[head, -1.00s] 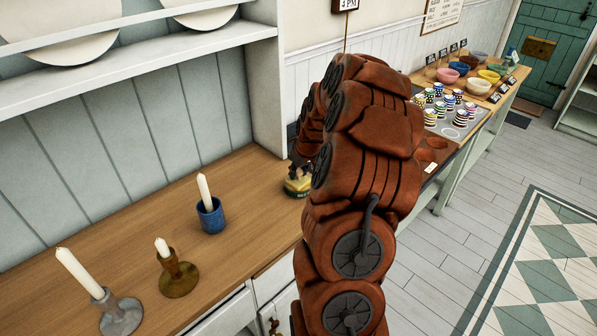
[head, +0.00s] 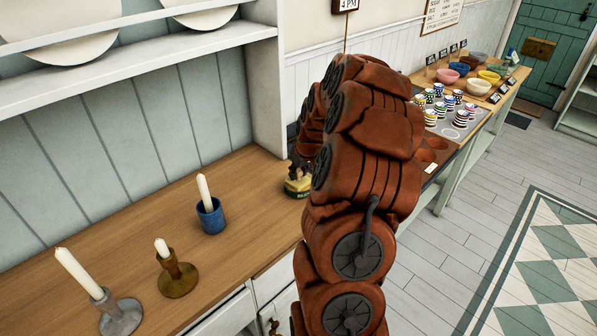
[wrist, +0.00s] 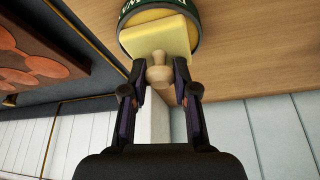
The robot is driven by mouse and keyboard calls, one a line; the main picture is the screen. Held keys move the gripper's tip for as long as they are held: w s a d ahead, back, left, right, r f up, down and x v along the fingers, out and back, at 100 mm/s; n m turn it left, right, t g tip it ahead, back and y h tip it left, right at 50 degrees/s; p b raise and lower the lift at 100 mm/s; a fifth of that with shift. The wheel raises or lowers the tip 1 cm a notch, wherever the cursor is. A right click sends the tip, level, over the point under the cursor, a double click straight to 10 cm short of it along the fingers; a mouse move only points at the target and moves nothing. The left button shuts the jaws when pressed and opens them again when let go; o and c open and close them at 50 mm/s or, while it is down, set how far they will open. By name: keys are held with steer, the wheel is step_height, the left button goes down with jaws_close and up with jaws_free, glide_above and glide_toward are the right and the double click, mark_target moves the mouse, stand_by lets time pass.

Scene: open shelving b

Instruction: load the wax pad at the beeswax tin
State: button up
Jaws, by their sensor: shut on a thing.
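The wax pad (wrist: 155,40) is a pale yellow square block with a round wooden knob. In the wrist view my gripper (wrist: 158,72) is shut on the knob, one finger on each side. The pad is over the beeswax tin (wrist: 192,18), a round tin with a dark green lettered side, and covers much of it. I cannot tell whether the pad touches the wax. In the head view the tin (head: 297,189) is yellow and green on the wooden counter, with my gripper (head: 299,170) just above it. My arm hides part of this area.
A blue candle cup (head: 211,217), a brass candlestick (head: 178,276) and a grey candlestick (head: 119,316) stand to the left on the counter (head: 120,210). A shelf upright (head: 268,100) rises behind the tin. Striped cups (head: 460,118) and bowls (head: 478,87) stand farther right.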

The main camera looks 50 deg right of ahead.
mark_target(298, 171)
steer(key=shift+f, duration=0.1)
steer(key=shift+r+b, duration=0.45)
steer(key=shift+r, duration=3.1)
steer(key=shift+a, duration=0.1)
